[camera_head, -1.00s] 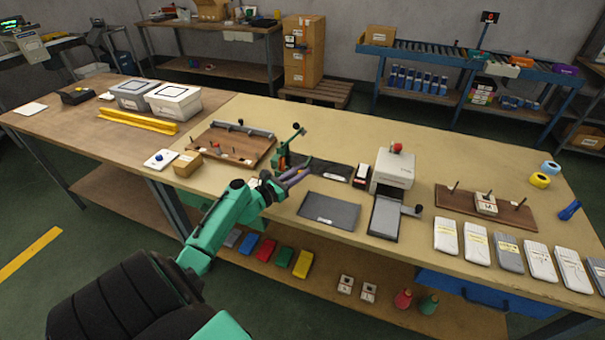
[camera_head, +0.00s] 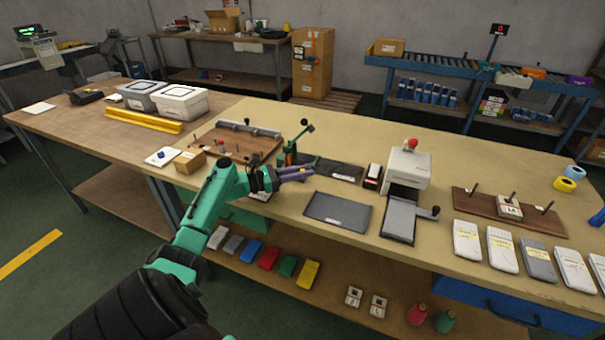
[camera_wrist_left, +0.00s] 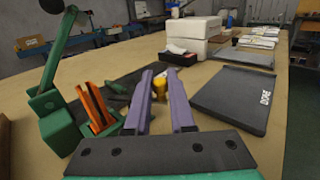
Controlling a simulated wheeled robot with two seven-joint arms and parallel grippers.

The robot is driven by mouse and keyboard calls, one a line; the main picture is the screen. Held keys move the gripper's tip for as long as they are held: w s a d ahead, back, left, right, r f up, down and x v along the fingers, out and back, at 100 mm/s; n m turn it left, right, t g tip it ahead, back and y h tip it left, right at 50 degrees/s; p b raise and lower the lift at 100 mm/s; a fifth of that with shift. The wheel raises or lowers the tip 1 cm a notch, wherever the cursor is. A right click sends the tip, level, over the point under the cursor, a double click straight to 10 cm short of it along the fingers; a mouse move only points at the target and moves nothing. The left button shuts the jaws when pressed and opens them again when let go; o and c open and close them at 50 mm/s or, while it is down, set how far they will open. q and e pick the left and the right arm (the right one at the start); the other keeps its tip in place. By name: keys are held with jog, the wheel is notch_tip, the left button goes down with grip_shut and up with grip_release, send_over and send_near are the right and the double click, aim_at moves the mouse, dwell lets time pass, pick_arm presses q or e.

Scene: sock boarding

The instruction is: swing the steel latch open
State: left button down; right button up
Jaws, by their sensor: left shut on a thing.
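My left gripper (camera_head: 313,172) has purple fingers and is low over the bench, beside the green lever fixture (camera_head: 290,155). In the left wrist view the fingers (camera_wrist_left: 160,80) reach forward, with a small yellow piece (camera_wrist_left: 160,88) between their ends. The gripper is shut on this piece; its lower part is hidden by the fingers. The fixture, with an upright green arm (camera_wrist_left: 62,45) and an orange part (camera_wrist_left: 97,105), stands close on the left. I cannot pick out the steel latch for certain. My right gripper is not in view.
A dark grey pad (camera_head: 338,211) lies to the right of the gripper. A white press (camera_head: 406,170) stands beyond it. Grey-white packs (camera_head: 503,250) line the front right.

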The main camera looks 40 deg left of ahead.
pick_arm(q)
jog(key=c, duration=0.8)
grip_release()
jog(key=shift+o, duration=0.2)
jog(key=v, duration=1.4)
jog(key=shift+s+a+b, duration=0.1)
jog(key=shift+s+b, duration=0.2)
jog(key=shift+b, duration=0.1)
